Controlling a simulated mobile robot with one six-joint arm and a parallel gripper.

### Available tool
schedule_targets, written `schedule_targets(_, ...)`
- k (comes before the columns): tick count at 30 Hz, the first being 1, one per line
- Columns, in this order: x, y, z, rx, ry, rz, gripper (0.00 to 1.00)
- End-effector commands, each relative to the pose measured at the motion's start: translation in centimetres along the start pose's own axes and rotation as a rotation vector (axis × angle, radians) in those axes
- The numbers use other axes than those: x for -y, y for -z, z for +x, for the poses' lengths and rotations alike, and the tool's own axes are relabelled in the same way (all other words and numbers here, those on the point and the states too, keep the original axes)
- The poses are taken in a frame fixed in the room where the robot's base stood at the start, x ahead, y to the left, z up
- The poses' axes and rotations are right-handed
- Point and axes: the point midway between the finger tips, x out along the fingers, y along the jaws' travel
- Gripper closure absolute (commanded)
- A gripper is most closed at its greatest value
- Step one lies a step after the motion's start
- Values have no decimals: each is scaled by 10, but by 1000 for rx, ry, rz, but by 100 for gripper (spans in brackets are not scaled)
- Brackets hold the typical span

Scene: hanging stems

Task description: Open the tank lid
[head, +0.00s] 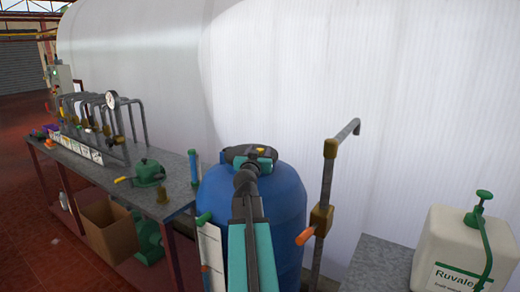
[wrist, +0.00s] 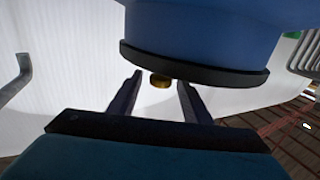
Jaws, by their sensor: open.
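The blue tank (head: 282,205) stands in the middle of the head view, upright, with a black lid (head: 236,150) on top. In the wrist view the tank (wrist: 200,25) appears upside down, with the dark lid rim (wrist: 195,66) below it. A small brass-coloured knob (wrist: 160,82) shows just under that rim. My gripper (wrist: 159,77) is open, with one dark finger on each side of the knob in the picture. I see no contact, and the exact depth is unclear. In the head view my arm and gripper cover part of the lid, and the knob is hidden.
A workbench (head: 175,187) with pipes, a gauge and a green pump is left of the tank. A pipe with an orange-handled valve (head: 320,217) stands close right. A white canister (head: 462,245) sits on a grey surface farther right. A large white wall (head: 420,100) curves behind.

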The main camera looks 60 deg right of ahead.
Motion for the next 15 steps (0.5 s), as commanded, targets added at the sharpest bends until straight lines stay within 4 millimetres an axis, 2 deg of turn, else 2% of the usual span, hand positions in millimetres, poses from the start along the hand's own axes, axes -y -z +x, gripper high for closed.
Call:
schedule_targets(6, 0, 0, 10, 0, 0, 0, 55)
schedule_targets(15, 0, 0, 10, 0, 0, 0, 55)
